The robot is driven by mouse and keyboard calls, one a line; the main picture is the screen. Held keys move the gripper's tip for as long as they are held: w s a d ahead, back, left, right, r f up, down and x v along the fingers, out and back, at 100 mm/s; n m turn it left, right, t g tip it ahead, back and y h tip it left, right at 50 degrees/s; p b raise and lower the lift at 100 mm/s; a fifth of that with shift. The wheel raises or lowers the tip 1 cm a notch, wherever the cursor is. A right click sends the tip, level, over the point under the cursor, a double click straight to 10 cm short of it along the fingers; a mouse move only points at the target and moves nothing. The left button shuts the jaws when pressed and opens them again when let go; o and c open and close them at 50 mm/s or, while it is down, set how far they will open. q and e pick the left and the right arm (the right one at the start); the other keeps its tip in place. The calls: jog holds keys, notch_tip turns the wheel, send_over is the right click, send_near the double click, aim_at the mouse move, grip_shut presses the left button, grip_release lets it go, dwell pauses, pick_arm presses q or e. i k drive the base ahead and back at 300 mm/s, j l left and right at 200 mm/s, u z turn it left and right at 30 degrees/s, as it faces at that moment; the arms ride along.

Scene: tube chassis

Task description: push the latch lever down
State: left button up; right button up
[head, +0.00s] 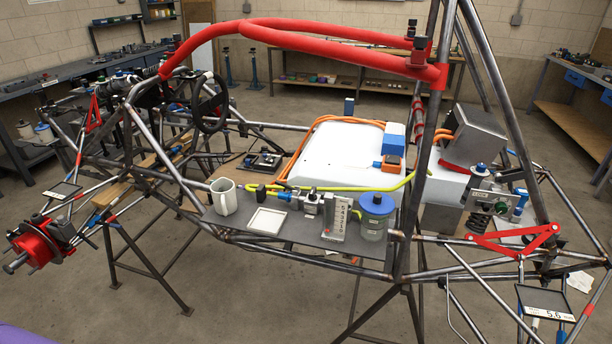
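No part that I can name for sure as the latch lever stands out in the head view. An orange block (391,164) with a small dark piece on it sits at the right end of the white box (345,150), just in front of a blue block (393,139). A metal bracket plate (492,201) with holes and a green part is mounted on the right of the chassis. Either could carry a lever, but the details are too small to tell. Neither of my grippers shows in this view.
The tube chassis (300,255) with red padded bars (300,36) fills the middle. A dark shelf (310,233) on it holds a mug (223,196), a white tray (266,221) and a blue-lidded jar (375,216). Small displays stand at left and lower right. Floor shows around the chassis.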

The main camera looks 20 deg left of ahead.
aim_at(277, 182)
jog(key=z, duration=0.4)
jog(key=i+z, duration=0.1)
jog(key=z, duration=0.7)
jog(key=i+z, duration=0.1)
jog(key=z, duration=0.3)
jog(key=i+j+z, duration=0.1)
jog(key=j, duration=0.85)
jog(key=j+u, duration=0.8)
jog(key=j, duration=0.15)
jog(key=j+u, duration=0.35)
jog(key=j, duration=0.15)
jog(key=j+u, duration=0.4)
jog(key=j+z, duration=0.2)
jog(key=j, duration=0.35)
jog(key=k+j+z, duration=0.2)
jog(key=j, duration=0.3)
